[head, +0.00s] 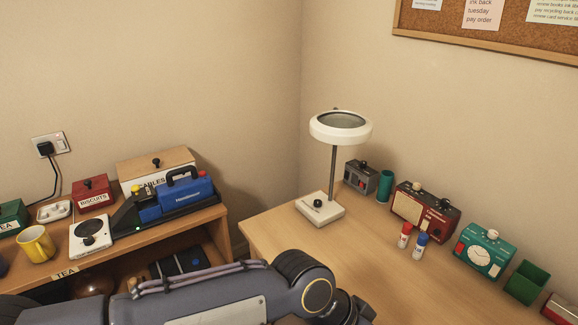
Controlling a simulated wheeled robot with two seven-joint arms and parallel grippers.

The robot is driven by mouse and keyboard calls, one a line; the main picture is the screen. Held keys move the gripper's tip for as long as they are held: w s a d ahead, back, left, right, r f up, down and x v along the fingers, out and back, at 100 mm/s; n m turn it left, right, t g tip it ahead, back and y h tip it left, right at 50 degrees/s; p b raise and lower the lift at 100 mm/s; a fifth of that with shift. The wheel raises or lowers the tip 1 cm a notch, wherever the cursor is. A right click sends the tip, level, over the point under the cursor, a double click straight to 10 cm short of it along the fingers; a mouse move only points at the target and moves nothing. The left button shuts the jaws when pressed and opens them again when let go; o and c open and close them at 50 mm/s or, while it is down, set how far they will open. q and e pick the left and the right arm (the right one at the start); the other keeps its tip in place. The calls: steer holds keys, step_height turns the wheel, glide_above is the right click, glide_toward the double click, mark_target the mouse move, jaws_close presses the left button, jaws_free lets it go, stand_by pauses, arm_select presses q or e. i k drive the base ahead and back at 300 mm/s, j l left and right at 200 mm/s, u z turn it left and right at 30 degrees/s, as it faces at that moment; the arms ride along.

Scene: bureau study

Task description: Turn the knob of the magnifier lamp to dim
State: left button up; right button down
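The magnifier lamp stands upright on the desk near the room corner. Its white ring head (340,127) sits on a thin dark post above a square pale base (320,211). A small black knob (317,203) is on top of the base; its setting is too small to read. One arm of mine crosses the bottom of the view from the left, in front of the lamp and apart from it. Its gripper is below the picture edge. My other gripper is not in view either.
Right of the lamp stand a grey box (360,177), a teal cup (385,186), a red radio (424,211), two small bottles (405,235), a green timer (484,251) and a green bin (526,283). The desk (290,238) is bare before the lamp. A cluttered shelf (180,231) stands left, across a gap.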

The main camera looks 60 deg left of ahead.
mark_target(317, 204)
steer(key=l+u, duration=0.1)
steer(key=u, duration=0.3)
steer(key=k+u, duration=0.1)
steer(key=u, duration=0.35)
steer(key=k+l+u, duration=0.1)
steer(key=u, duration=0.3)
steer(key=k+u, duration=0.1)
steer(key=u, duration=0.3)
steer(key=i+u, duration=0.15)
steer(key=i, duration=0.2)
